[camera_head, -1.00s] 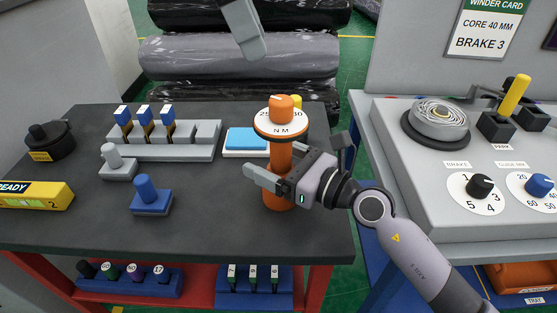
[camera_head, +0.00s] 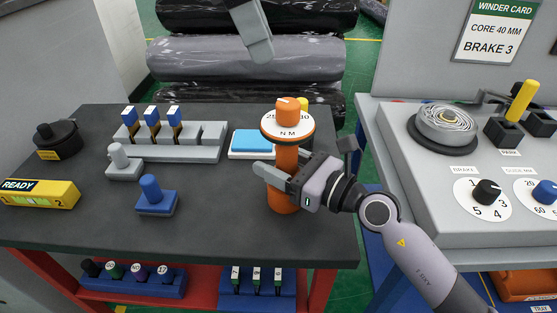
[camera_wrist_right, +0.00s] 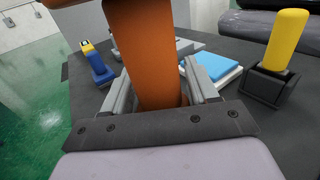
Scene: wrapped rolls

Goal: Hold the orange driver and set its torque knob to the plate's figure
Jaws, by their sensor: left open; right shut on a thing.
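The orange driver (camera_head: 286,160) stands upright on the dark bench, with an orange knob (camera_head: 288,112) above a white ring marked N M. Parts of the figures 25 and 30 show on the ring; the knob's exact setting is too small to read. My right gripper (camera_head: 283,178) is shut around the driver's body below the ring. In the right wrist view the orange body (camera_wrist_right: 148,60) sits between both fingers. I cannot make out a plate with a torque figure.
A grey rack (camera_head: 180,145) with blue-topped pieces, a blue knobbed block (camera_head: 156,200) and a yellow READY box (camera_head: 40,194) are on the bench. A blue-topped pad (camera_head: 252,142) lies behind the driver. A winder card (camera_head: 492,35) reads BRAKE 3 above the grey console (camera_head: 420,200).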

